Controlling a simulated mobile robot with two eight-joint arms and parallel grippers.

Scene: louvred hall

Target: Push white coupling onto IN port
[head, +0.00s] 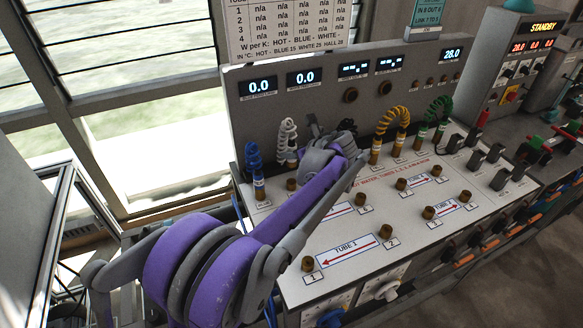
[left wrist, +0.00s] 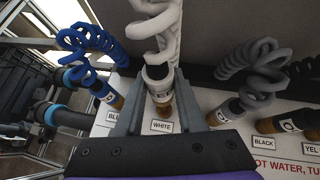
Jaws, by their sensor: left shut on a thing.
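The white coupling (left wrist: 158,78), with its coiled white hose (head: 288,135), stands upright at the back left of the panel. In the left wrist view it sits between the two grey fingers of my left gripper (left wrist: 160,98), which is shut on it. Brass shows directly below the coupling, behind a label reading WHITE (left wrist: 161,126). In the head view my left arm covers much of the gripper. Several brass ports stand on the white panel, one at the front left (head: 308,263). I cannot read an IN label on any port. My right gripper is not in view.
A blue coiled hose (head: 254,165) stands left of the white one. A meter panel (head: 262,105) rises behind.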

